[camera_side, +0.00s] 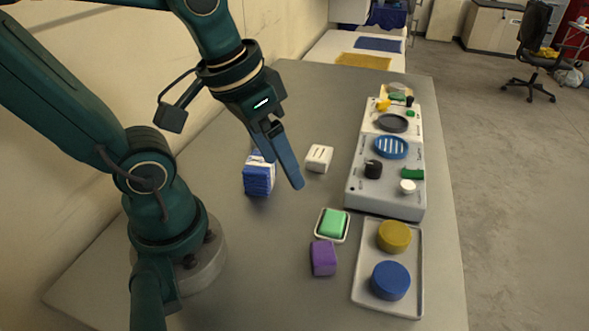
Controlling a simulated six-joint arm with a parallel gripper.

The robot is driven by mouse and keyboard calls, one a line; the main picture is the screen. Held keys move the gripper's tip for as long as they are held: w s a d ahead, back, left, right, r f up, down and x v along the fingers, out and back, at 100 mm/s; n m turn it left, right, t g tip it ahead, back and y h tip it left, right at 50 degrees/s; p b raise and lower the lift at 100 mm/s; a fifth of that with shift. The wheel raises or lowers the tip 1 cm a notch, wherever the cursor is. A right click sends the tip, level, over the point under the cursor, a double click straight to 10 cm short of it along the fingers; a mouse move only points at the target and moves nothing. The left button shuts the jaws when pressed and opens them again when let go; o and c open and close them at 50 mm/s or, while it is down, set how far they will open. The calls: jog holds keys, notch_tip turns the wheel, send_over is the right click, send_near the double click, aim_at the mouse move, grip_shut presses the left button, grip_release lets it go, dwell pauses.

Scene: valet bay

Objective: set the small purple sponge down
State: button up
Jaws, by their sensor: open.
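The small purple sponge (323,258) is a purple block lying on the grey table, just in front of a small white dish that holds a green block (332,223). My gripper (297,186) is open and empty. It is above the table, up and to the left of the purple sponge and well apart from it. One finger hides much of the other from this side.
A blue-and-white stack (258,176) and a white block (319,158) stand near my gripper. A pale tray (359,296) holds a yellow and a blue round piece. A grey panel (385,199) with knobs is behind it. The table's front middle is clear.

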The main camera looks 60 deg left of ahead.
jog(key=shift+s+a+r+m+t, duration=0.1)
jog(key=shift+r+m+t, duration=0.15)
jog(key=shift+t, duration=0.2)
jog(key=shift+s+r+m+t, duration=0.1)
jog(key=shift+r+m+t, duration=0.05)
jog(key=shift+m+t, duration=0.25)
